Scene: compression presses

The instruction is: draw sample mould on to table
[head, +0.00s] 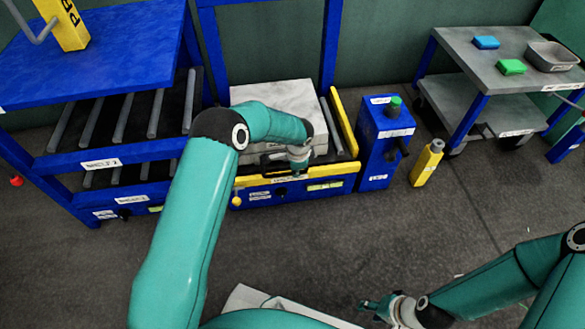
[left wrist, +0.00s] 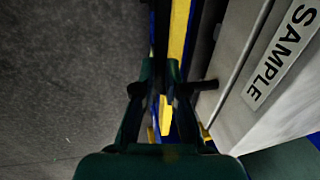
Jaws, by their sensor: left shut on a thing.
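The sample mould (head: 275,92) is a pale grey block on a roller bed in the blue frame at upper middle in the head view. In the left wrist view its side (left wrist: 245,115) with the SAMPLE label is at the right. My left gripper (head: 276,166) is at the mould's front, above the yellow front rail, shut on a dark handle (left wrist: 205,85). In the left wrist view the fingers (left wrist: 162,85) meet the handle's end; much of the grip is dark. My right gripper (head: 372,305) is low in the head view, away from the mould; its jaw state is unclear.
A blue roller frame (head: 98,165) stands at left. A blue control box (head: 385,150) and a yellow post (head: 427,165) stand right of the mould's bed. A grey trolley (head: 470,55) at upper right carries blue and green blocks and a tray. Floor in front is clear.

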